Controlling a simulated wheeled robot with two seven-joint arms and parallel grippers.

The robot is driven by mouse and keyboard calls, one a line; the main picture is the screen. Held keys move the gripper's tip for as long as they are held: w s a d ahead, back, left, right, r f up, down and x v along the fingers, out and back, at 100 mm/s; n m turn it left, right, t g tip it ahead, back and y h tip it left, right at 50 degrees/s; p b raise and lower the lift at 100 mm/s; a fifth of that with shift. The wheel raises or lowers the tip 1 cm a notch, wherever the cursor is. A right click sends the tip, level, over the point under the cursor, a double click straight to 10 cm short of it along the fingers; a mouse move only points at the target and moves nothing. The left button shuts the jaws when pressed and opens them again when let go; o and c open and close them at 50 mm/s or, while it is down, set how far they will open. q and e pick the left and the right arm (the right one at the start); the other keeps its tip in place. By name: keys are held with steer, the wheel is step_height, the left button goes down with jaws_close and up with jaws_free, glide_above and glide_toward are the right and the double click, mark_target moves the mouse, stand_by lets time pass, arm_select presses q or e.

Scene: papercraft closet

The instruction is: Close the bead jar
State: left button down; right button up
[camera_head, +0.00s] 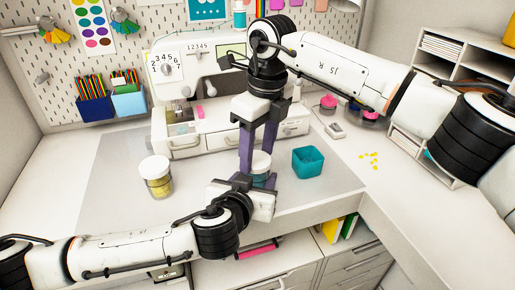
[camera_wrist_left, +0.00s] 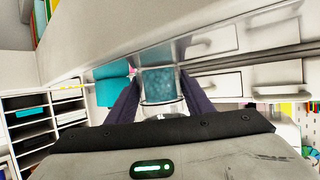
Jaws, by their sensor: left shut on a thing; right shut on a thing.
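A clear jar with blue beads (camera_wrist_left: 158,87) is between the fingers of my left gripper (camera_wrist_left: 160,105), which is shut on it. In the head view the jar (camera_head: 263,180) is mostly hidden by both grippers, near the front edge of the table. A white lid (camera_head: 262,161) shows at the jar's top. My right gripper (camera_head: 258,160) reaches down from above, its purple fingers on either side of the lid and shut on it. I cannot tell whether the lid is seated or turned tight. My left gripper (camera_head: 255,182) comes in from the front, low on the jar.
A lidded jar with yellow contents (camera_head: 158,180) stands left on the grey mat (camera_head: 115,190). A teal open box (camera_head: 308,162) stands close right of the held jar. Loose yellow pieces (camera_head: 370,160) lie farther right. A white sewing machine (camera_head: 190,95) stands behind.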

steer(key=m, duration=0.4)
steer(key=shift+a, duration=0.1)
steer(key=m, duration=0.4)
steer(key=shift+a+t+h, duration=0.1)
steer(key=shift+t+h, duration=0.2)
steer(key=shift+h, duration=0.1)
steer(key=m, duration=0.6)
steer(key=shift+a+m+h, duration=0.1)
steer(key=shift+m+h, duration=0.3)
steer(key=m, duration=0.7)
steer(key=shift+a+m+h, duration=0.1)
steer(key=shift+m+h, duration=0.2)
steer(key=m, duration=0.3)
steer(key=m+g, duration=0.1)
steer(key=m, duration=0.3)
steer(key=shift+w+g, duration=0.1)
steer(key=shift+g, duration=0.2)
steer(key=o, duration=1)
